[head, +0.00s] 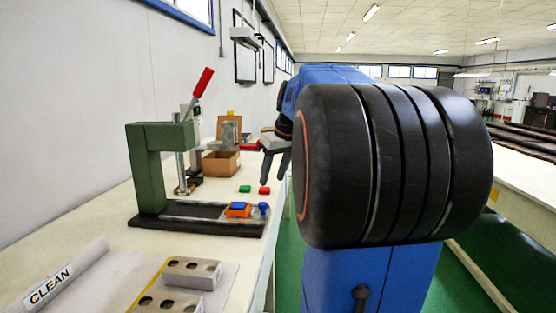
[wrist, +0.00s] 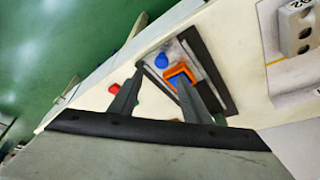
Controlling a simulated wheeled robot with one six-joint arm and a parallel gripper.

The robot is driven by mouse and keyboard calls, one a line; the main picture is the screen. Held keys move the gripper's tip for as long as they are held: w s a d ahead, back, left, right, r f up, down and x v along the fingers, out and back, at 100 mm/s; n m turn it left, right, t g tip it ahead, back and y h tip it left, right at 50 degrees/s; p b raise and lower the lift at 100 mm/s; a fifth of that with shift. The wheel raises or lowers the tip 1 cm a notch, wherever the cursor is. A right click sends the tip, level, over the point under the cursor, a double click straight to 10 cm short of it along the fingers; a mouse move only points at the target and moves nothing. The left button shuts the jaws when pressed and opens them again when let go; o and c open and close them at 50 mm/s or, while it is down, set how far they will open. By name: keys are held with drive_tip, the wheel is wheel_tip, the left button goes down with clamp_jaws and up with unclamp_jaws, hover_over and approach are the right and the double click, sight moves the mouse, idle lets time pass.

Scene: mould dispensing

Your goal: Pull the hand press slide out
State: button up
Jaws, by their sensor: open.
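The hand press (head: 148,165) is a green C-shaped frame with a red-handled lever on a black base, on the bench at left in the head view. Its grey slide (head: 195,210) lies along the base, with an orange block (head: 233,213) topped in blue near the right end. A blue knob (head: 263,208) stands at the slide's outer end; it also shows in the wrist view (wrist: 161,61). My gripper (head: 272,182) is open and empty, above the bench edge beyond the knob. In the wrist view its right finger overlaps the orange block (wrist: 181,72); contact cannot be told.
A green block (head: 245,188) and a red block (head: 264,190) lie behind the press. A cardboard box (head: 221,164) stands farther back. Grey moulds with round holes (head: 192,272) lie in front, near a CLEAN sign (head: 50,287). Green floor lies right of the bench.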

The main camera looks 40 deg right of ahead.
drive_tip(key=v, duration=0.6)
drive_tip(key=shift+s, duration=0.2)
idle(0.4)
